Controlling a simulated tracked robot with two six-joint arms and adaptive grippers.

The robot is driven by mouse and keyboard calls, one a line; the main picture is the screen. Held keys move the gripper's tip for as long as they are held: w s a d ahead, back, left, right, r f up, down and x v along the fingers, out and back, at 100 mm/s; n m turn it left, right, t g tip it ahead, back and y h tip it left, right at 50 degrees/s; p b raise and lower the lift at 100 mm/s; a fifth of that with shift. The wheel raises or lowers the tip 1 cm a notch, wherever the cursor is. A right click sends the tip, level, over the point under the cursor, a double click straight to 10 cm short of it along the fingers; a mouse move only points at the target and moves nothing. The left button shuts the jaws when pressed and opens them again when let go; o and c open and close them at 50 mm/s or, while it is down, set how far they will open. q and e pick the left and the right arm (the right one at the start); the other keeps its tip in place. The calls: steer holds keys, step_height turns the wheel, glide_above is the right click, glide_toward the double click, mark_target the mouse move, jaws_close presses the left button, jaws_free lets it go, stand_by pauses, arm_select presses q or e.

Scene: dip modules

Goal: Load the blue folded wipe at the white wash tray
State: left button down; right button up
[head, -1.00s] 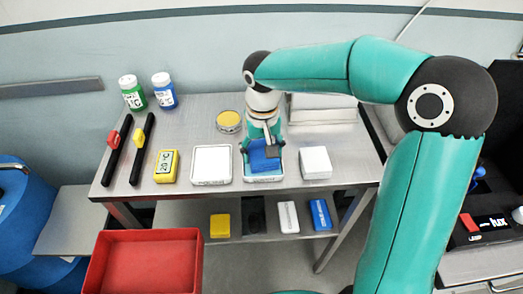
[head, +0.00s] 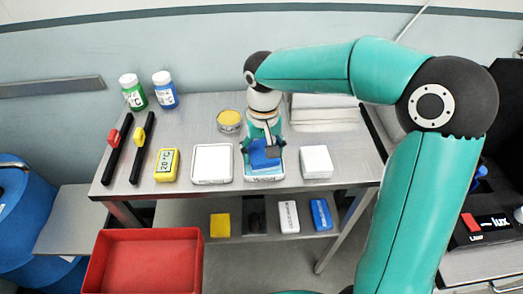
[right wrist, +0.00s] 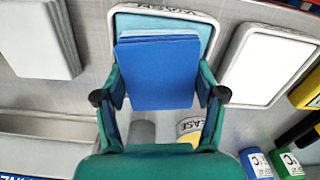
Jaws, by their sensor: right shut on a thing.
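The blue folded wipe (head: 264,158) is held by my right gripper (head: 264,146) over the white wash tray (head: 264,179). In the right wrist view, the fingers of the right gripper (right wrist: 160,92) press on both sides of the blue wipe (right wrist: 158,78). The wash tray (right wrist: 204,22) has a white rim, a pale blue inside and lettering on its front edge. The wipe covers much of the tray's inside, and I cannot tell whether it touches the bottom. My left gripper is not in view.
A second white tray (head: 212,164) stands left of the wash tray and a white block (head: 316,162) stands right. A yellow-topped tin (head: 229,121) is behind. A yellow thermometer (head: 167,165) is further left. A red bin (head: 143,262) is in front; the lower shelf holds several small blocks.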

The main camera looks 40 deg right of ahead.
mark_target(263, 151)
steer(key=shift+f, duration=0.1)
stand_by(0.3)
steer(key=shift+r+p, duration=2.9)
steer(key=shift+r, duration=0.7)
steer(key=shift+f, duration=0.1)
